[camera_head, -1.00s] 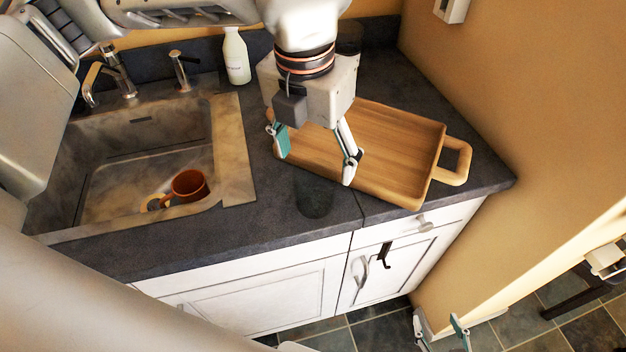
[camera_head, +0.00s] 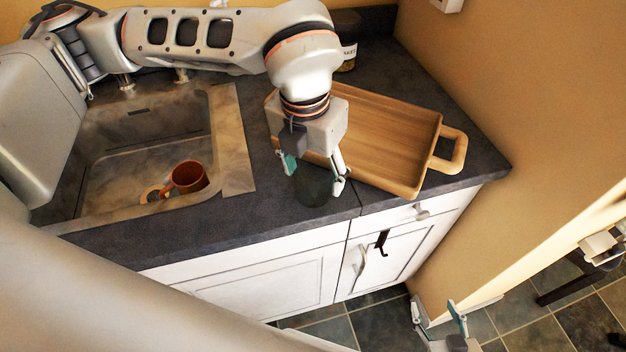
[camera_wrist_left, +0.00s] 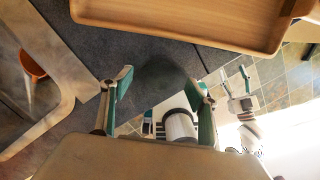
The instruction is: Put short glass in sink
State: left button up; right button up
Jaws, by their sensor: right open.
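The short glass (camera_head: 314,190) is dark and see-through and stands near the counter's front edge, right of the sink. My left gripper (camera_head: 313,180) is open and points down, its fingers on either side of the glass. In the left wrist view the glass (camera_wrist_left: 161,72) shows between the open fingertips; contact cannot be told. The stone-coloured sink (camera_head: 232,150) is set in the counter at left. My right gripper (camera_head: 439,315) is open and empty, low over the floor in front of the cabinets.
An orange-brown mug (camera_head: 190,177) sits in the sink beside a yellowish ring-like thing (camera_head: 151,194). A wooden tray (camera_head: 400,150) with a handle lies just behind and right of the glass. A dark jar (camera_head: 347,40) stands at the back. The counter between sink and glass is clear.

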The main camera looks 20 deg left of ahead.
pick_arm(q)
jog(key=c, duration=0.9)
jog(key=shift+r, duration=0.15)
notch_tip(320, 180, up, 20)
jog(key=shift+f, duration=0.1)
